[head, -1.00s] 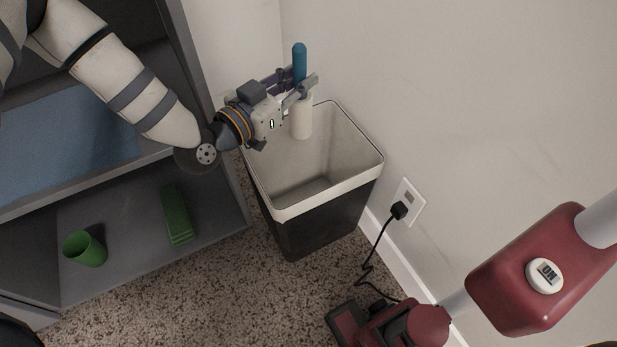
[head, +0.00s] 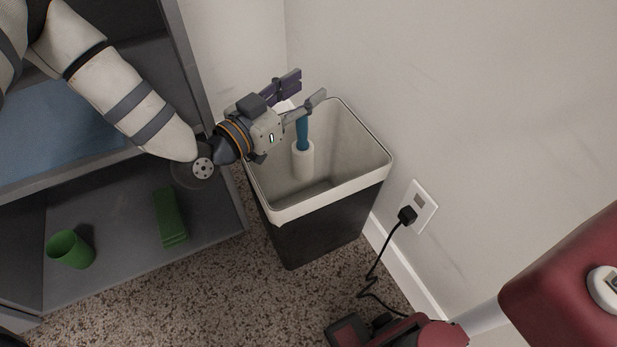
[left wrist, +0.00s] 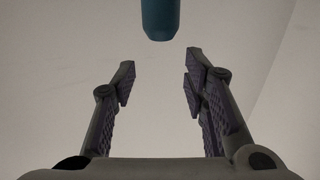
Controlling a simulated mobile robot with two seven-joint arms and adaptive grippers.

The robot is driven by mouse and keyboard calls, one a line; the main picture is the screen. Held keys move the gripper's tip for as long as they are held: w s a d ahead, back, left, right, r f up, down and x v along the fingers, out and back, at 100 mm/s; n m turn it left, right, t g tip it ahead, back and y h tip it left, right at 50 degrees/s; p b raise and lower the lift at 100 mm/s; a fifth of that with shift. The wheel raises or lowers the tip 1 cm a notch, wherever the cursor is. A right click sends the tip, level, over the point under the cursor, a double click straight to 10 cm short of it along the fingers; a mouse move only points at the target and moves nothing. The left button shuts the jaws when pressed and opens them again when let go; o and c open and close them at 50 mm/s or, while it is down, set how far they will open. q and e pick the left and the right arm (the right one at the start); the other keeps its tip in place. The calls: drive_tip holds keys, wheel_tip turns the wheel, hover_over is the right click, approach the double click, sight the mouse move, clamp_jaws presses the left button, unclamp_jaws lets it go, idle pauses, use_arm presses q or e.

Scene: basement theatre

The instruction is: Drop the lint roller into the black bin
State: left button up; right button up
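The lint roller, with a blue handle and a white roll (head: 303,161), is upright inside the black bin (head: 318,226), whose inside and rim are pale. The top of its handle is hidden behind a finger of my left gripper (head: 303,93). My left gripper is open over the bin's back left part, its fingers apart and empty. In the left wrist view the blue handle end (left wrist: 160,18) shows beyond the open fingertips (left wrist: 157,80), apart from them. Whether the roller touches the bin floor I cannot tell. My right gripper is not in view.
A grey shelf unit (head: 215,222) stands left of the bin, with a green cup (head: 70,249) and a green block (head: 170,217) on it. A wall is close behind. A plugged cord (head: 373,262) and a red vacuum (head: 570,285) are at right.

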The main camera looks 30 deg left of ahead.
use_arm(q)
drive_tip(key=s+a, duration=0.2)
drive_tip(key=s, duration=1)
